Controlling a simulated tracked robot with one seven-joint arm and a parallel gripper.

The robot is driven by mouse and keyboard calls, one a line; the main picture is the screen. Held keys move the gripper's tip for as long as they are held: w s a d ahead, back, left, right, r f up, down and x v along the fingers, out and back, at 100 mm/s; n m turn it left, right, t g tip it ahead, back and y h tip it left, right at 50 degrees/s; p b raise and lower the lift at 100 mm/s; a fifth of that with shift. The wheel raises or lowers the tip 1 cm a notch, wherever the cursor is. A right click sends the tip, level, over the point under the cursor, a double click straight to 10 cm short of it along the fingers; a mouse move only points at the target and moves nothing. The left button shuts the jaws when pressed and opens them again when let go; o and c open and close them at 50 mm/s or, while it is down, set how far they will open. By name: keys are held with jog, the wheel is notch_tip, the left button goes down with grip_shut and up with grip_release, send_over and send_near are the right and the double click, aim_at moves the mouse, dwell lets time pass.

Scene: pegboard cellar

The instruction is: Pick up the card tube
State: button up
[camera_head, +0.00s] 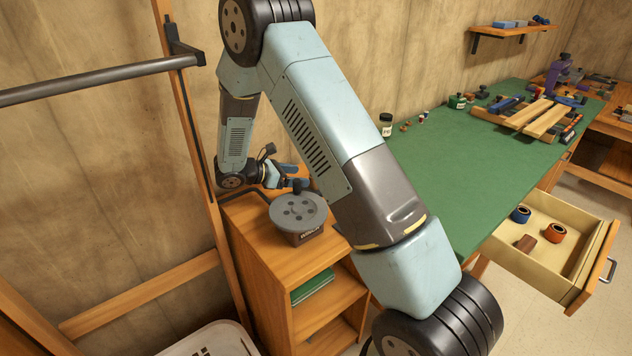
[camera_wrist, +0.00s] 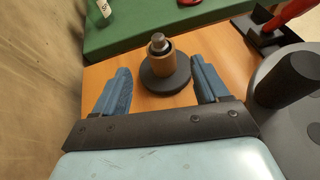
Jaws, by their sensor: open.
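The card tube (camera_wrist: 160,66) looks like a short tan cylinder. In the wrist view it stands upright on a dark round base, with a grey metal knob and dark ring at its top. The base rests on an orange wooden top. My gripper (camera_wrist: 160,69) is open, with one blue finger left of the tube and one right of it. Gaps show on both sides, so neither finger appears to touch it. In the head view my gripper (camera_head: 288,177) is small, low over the wooden cabinet, and I cannot make out the tube there.
A grey disc-topped device (camera_head: 298,212) with a dark knob stands close to my gripper on the cabinet (camera_head: 246,218). A red-handled item (camera_wrist: 290,14) lies beyond. The green bench (camera_head: 440,160) has clutter at its far end. A drawer (camera_head: 545,245) stands open.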

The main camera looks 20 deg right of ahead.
jog(key=x, duration=0.7)
jog(key=shift+d, duration=0.15)
jog(key=c, duration=1)
